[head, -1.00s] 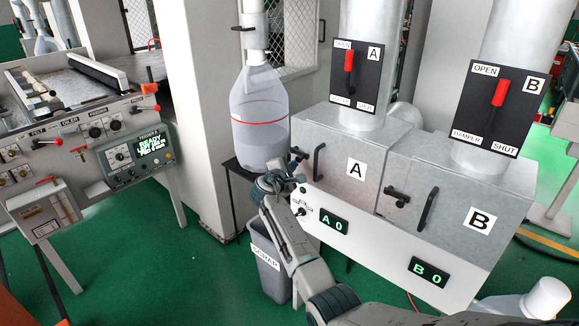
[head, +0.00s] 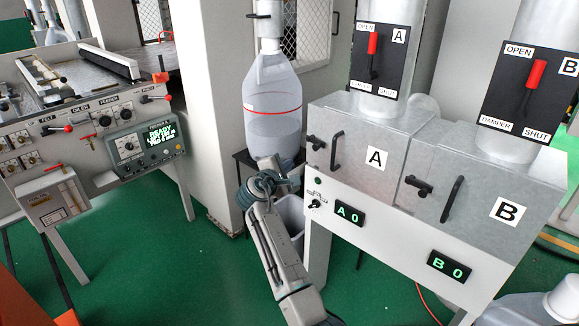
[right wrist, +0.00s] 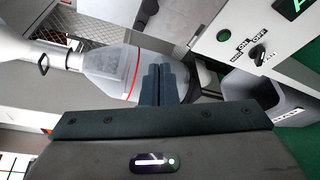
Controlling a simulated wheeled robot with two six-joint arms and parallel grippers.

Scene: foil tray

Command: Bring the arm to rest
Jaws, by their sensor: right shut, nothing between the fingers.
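My right arm (head: 275,255) reaches up from the bottom of the head view. Its gripper (head: 277,163) is at the end, in front of the lower part of the clear jug and left of the cabinet with boxes A and B. In the right wrist view the two dark fingers (right wrist: 159,80) are pressed together with nothing between them. The jug (right wrist: 112,70) shows behind and left of them. I cannot tell from the pictures how far the fingertips are from the jug. My left gripper is not in view.
The jug (head: 272,95) hangs under a pipe above a dark stand. A grey scrap bin (head: 291,212) is partly hidden behind my arm. Box A (head: 350,150) and box B (head: 470,185) sit right, the feeder panel (head: 125,145) left. Green floor (head: 150,275) is open between.

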